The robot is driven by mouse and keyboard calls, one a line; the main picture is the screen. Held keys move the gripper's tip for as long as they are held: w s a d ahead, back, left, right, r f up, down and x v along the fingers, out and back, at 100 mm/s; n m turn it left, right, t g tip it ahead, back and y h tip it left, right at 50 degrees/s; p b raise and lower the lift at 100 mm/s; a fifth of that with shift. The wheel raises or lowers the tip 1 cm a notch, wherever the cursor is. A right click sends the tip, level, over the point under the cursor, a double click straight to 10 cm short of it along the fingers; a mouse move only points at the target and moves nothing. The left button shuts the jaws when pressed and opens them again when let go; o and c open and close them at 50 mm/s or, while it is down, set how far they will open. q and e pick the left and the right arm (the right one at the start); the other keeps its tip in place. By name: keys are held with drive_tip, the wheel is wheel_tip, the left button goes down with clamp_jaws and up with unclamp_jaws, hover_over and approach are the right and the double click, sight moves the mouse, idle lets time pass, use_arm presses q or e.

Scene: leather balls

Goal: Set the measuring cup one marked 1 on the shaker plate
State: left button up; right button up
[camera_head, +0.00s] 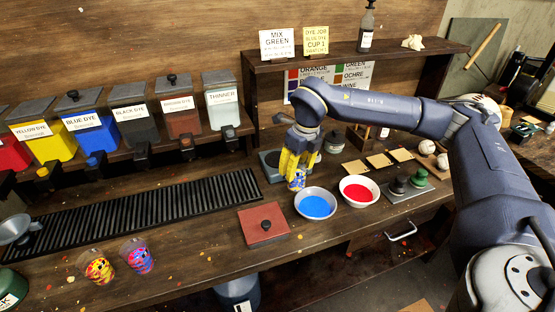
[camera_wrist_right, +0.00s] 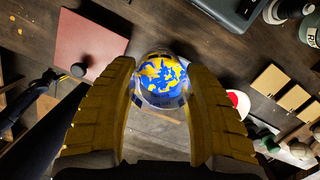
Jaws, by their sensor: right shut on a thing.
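My right gripper (camera_head: 296,172) is shut on a clear measuring cup (camera_head: 297,184) with a blue and yellow pattern. In the right wrist view the cup (camera_wrist_right: 160,82) sits between the two yellow fingers (camera_wrist_right: 162,105). I cannot read a number on it. The cup is over the bench, just behind the blue bowl and at the front right of a grey, flat device that looks like the shaker plate (camera_head: 268,160). The arm partly hides this plate; its edge also shows at the top of the right wrist view (camera_wrist_right: 232,12). My left gripper is out of view.
A bowl of blue (camera_head: 318,205) and a bowl of red (camera_head: 358,192) stand close by the gripper. A red-brown square plate (camera_head: 262,228) lies in front. Two patterned cups (camera_head: 97,268) (camera_head: 138,256) stand at the front left. A black grille (camera_head: 140,212) runs below the dye bins.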

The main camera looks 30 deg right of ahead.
drive_tip(key=shift+d+r, duration=0.15)
drive_tip(key=shift+d, duration=0.25)
drive_tip(key=shift+w+r, duration=0.1)
drive_tip(key=shift+w, duration=0.05)
hover_over(277, 158)
drive_tip(key=shift+f, duration=1.75)
drive_tip(key=shift+f, duration=0.15)
drive_tip(key=o, duration=1.2)
drive_tip(key=r, duration=0.4)
drive_tip(key=s+r, duration=0.1)
drive_tip(key=r, duration=0.3)
drive_tip(key=s+r, duration=0.1)
drive_tip(key=r, duration=0.3)
drive_tip(key=shift+d, duration=0.3)
